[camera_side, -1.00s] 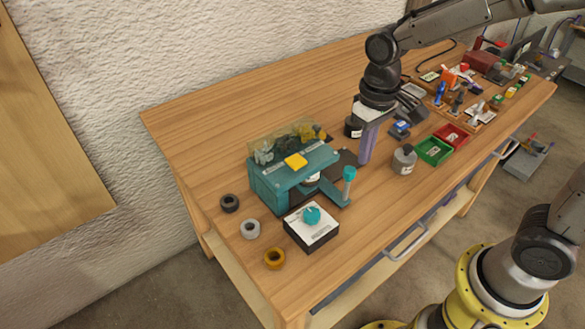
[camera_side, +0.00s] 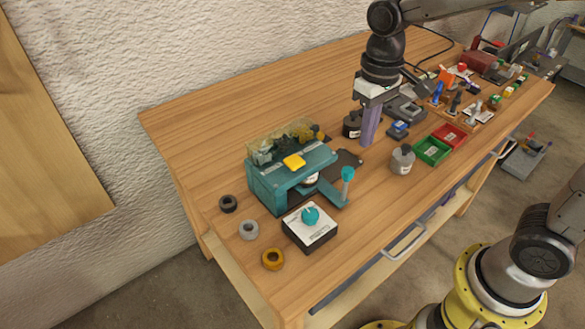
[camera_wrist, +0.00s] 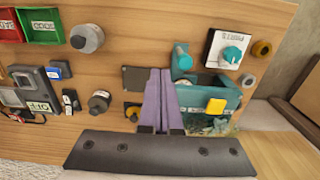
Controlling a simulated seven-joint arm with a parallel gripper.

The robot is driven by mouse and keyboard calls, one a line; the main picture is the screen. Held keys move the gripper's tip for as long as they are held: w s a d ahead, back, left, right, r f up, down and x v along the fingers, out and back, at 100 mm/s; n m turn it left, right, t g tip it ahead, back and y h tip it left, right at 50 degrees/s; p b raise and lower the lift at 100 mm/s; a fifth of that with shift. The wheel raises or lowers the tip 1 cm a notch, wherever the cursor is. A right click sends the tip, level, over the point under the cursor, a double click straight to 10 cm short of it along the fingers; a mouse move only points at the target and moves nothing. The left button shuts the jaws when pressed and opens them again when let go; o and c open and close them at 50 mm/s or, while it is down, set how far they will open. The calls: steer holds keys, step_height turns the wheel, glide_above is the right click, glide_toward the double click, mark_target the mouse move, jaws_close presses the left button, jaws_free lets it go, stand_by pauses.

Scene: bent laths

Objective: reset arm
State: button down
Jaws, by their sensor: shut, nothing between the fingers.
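My gripper (camera_side: 368,143) has long purple fingers pointing down above the wooden table, behind and to the right of the teal machine. The fingers are pressed together with nothing between them. In the wrist view the purple fingers (camera_wrist: 160,73) show close together, pointing towards the dark flat plate (camera_wrist: 135,78) beside the machine. The teal machine (camera_side: 270,190) has a yellow button (camera_side: 294,162), a clear bin of parts on top and a teal-knobbed lever (camera_side: 347,176) at its right. The fingertips appear apart from the machine, over the table.
A white box with a teal dial (camera_side: 311,217) stands in front of the machine. Black, grey and golden rings (camera_side: 273,259) lie left of it. A grey bottle (camera_side: 402,158), green tray (camera_side: 432,151) and red tray (camera_side: 450,135) stand right. The table's back left is clear.

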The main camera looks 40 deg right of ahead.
steer(key=s+d+r+t, duration=0.3)
steer(key=s+d+r, duration=0.1)
steer(key=s+r, duration=0.35)
steer(key=s+d+f+t, duration=0.1)
steer(key=s+f+t, duration=0.1)
steer(key=s, duration=0.7)
steer(key=shift+s+d+f+t, duration=0.2)
steer(key=shift+s+f+t, duration=0.1)
steer(key=c, duration=1.5)
jaws_free()
steer(key=shift+c, duration=0.2)
